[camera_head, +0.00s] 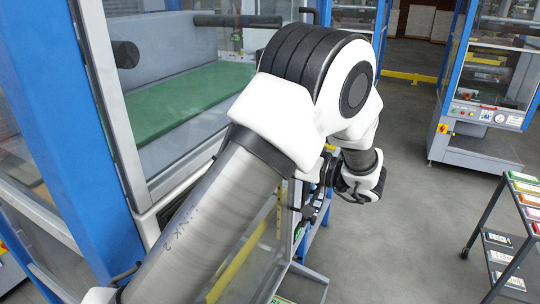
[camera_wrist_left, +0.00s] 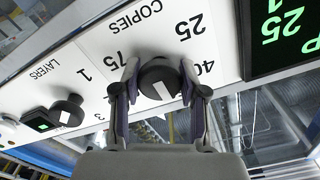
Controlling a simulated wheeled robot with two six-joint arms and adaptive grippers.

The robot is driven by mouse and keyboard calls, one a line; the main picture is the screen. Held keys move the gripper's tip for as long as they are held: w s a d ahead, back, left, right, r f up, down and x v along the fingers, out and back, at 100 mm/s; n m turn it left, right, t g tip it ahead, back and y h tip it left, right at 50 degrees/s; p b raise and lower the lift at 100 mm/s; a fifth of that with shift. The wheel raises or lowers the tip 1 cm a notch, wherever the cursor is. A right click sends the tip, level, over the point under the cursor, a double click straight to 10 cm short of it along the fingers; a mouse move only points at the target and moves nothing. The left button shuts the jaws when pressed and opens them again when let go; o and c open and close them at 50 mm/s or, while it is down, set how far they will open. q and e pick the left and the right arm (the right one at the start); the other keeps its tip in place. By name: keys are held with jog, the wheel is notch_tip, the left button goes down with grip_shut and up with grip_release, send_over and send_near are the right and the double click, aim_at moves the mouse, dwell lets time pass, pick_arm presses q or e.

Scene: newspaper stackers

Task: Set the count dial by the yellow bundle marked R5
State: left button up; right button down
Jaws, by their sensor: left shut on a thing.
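In the left wrist view my left gripper (camera_wrist_left: 158,66) is shut on the black round count dial (camera_wrist_left: 158,76), one finger on each side. The dial sits on a white panel (camera_wrist_left: 105,40) with the word COPIES and the numbers 25, 40 and 75 around it, seen rotated. A white pointer mark shows on the dial; its exact setting I cannot tell. In the head view my left arm reaches down to the machine and its gripper is hidden. Small coloured bundles lie on a cart (camera_head: 490,215) at the right; no R5 mark is readable. My right gripper is not in view.
A second black knob (camera_wrist_left: 66,110), by the word LAYERS, stands left of the dial. A dark display (camera_wrist_left: 285,35) with green figures is at the right. In the head view a blue-framed machine (camera_head: 465,155) stands beyond open grey floor (camera_head: 400,235).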

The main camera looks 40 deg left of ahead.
pick_arm(q)
jog(key=shift+f+m, duration=0.2)
jog(key=shift+m, duration=0.2)
jog(key=o, duration=1.1)
jog(key=shift+o, duration=0.2)
jog(key=shift+r, duration=0.1)
jog(key=v, duration=1.2)
jog(key=shift+a, duration=0.1)
